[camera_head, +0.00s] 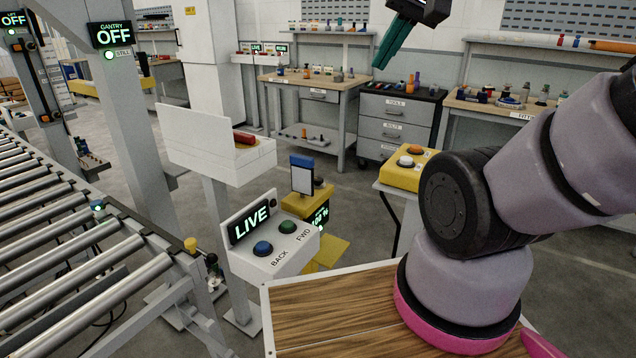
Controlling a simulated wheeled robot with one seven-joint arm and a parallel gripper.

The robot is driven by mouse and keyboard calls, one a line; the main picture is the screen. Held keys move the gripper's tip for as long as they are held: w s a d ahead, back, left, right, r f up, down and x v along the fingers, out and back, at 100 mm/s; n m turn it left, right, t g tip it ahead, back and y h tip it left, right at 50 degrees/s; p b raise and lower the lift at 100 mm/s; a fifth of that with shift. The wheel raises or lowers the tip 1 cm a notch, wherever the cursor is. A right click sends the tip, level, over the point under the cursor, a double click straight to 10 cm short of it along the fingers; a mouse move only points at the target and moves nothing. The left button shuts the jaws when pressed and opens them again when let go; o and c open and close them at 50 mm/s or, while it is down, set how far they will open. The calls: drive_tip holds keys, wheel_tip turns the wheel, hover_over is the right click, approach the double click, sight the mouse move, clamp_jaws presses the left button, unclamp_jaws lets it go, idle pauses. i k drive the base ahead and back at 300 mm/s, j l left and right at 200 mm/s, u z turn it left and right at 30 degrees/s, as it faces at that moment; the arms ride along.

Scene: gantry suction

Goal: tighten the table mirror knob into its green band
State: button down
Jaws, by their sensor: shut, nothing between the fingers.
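My gripper (393,42) hangs at the top of the view, with its teal fingers shut and empty, pointing down and left. It is in the air, apart from everything in view. I cannot make out a table mirror, its knob or a green band with certainty. A small upright pale panel with a blue top (302,174) stands on a yellow unit left of centre. I cannot tell whether it is the mirror. A dark knob-like piece (318,182) shows beside it, too small to read.
A white console (272,262) reading LIVE has a blue BACK and a green FWD button. A yellow button box (408,169) stands on a stand. A roller conveyor (75,255) fills the left. Workbenches and a grey tool cabinet (395,128) stand behind. Open floor lies between.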

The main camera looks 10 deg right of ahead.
sight(318, 180)
drive_tip(key=k+j+u, duration=0.15)
drive_tip(key=k, duration=1.2)
drive_tip(key=l+u, duration=0.1)
drive_tip(key=u, duration=0.35)
drive_tip(key=i+l+u, duration=0.1)
drive_tip(key=u, duration=0.35)
drive_tip(key=l+u, duration=0.15)
drive_tip(key=u, duration=0.3)
drive_tip(key=i+l, duration=0.1)
drive_tip(key=l, duration=2.65)
drive_tip(key=i+l, duration=0.15)
drive_tip(key=l, duration=1.2)
